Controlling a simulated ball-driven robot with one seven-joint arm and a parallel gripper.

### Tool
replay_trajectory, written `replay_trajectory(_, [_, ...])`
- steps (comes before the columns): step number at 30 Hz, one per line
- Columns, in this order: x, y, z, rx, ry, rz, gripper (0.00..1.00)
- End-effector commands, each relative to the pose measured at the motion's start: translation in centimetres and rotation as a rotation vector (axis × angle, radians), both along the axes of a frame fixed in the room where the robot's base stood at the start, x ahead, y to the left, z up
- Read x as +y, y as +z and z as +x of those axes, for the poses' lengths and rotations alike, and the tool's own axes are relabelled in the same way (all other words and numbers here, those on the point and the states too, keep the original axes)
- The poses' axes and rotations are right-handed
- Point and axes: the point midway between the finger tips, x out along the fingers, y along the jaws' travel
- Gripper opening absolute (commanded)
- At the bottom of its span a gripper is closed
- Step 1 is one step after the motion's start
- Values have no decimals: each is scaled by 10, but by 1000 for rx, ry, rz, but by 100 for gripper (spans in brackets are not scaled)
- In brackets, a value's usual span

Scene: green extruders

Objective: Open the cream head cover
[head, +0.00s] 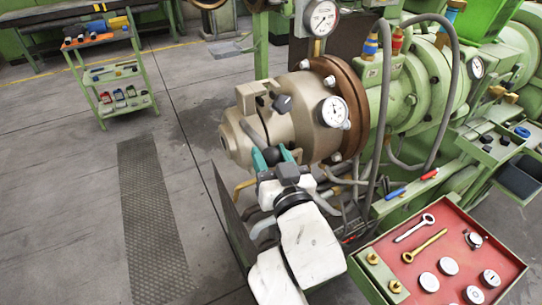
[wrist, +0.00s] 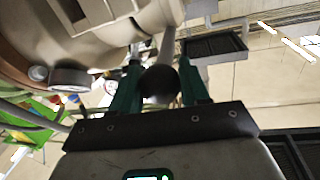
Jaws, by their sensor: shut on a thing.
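The cream head cover (head: 305,135) is at the end of the green extruder, against a brown flange ring (head: 350,85). A dial gauge (head: 333,112) sits on its side. In the wrist view the cover (wrist: 110,40) fills the upper left. My gripper (head: 271,157), with teal fingers, is at the cover's lower front. In the wrist view my gripper (wrist: 160,88) has a finger on each side of a black ball knob (wrist: 158,84) and is shut on it. A pale lever (wrist: 168,47) runs up from the knob. The lever's joint with the cover is not clear.
A red tool tray (head: 455,225) with wrenches and round parts stands at lower right. Grey hoses (head: 385,110) hang right of the cover. A green cart (head: 110,75) stands at far left. The floor (head: 90,190) left of the extruder is clear.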

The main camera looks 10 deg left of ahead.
Motion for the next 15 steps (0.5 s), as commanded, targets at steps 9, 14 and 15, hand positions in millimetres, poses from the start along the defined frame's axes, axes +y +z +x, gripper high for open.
replay_trajectory(9, [0, 0, 0, 0, 1, 0, 0])
replay_trajectory(14, [1, -1, -1, -1, 1, -2, 0])
replay_trajectory(15, [1, -1, -1, -3, 1, -4, 0])
